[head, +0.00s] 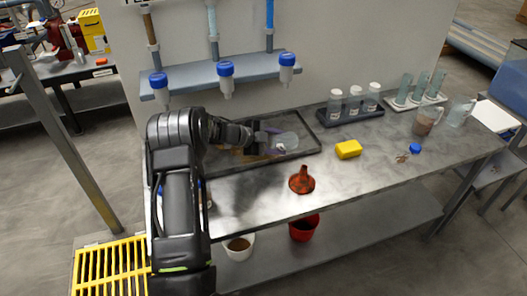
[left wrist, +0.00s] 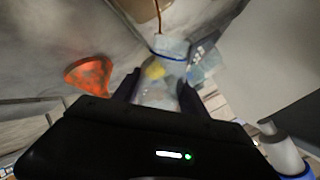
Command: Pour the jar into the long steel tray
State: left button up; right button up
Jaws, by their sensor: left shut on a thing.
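A clear jar (head: 286,141) is held above the long steel tray (head: 314,137), lying well over on its side. My left gripper (head: 264,139) is shut on the jar. In the left wrist view the jar (left wrist: 160,92) sits between the two dark fingers and is blurred. The tray lies at the back left of the steel bench; my left arm hides part of it. Brownish matter shows on the tray below the gripper, but I cannot tell what it is. My right gripper is not in view.
An orange-red funnel (head: 302,180) and a yellow sponge-like block (head: 348,149) stand in front of and right of the tray. A rack with capped bottles (head: 354,104) is behind. Blue-capped tubes (head: 226,79) hang from a shelf above.

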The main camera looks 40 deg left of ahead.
pick_arm(q)
jog(key=shift+a+n, duration=0.3)
jog(key=shift+a+h+b, duration=0.2)
jog(key=shift+h+b, duration=0.15)
jog(key=shift+h, duration=0.15)
jog(key=shift+r, duration=0.25)
jog(key=shift+d+r+p, duration=0.1)
jog(key=shift+d+p, duration=0.2)
jog(key=shift+p, duration=0.2)
jog(key=shift+s+d+f+m+y, duration=0.2)
jog(key=shift+d+f+m+y, duration=0.35)
jog(key=shift+y, duration=0.25)
jog(key=shift+s+d+f+m+y, duration=0.15)
jog(key=shift+d+f+m+y, duration=0.1)
jog(key=shift+m+y, duration=0.15)
jog(key=shift+a+f, duration=0.1)
jog(key=shift+a, duration=0.05)
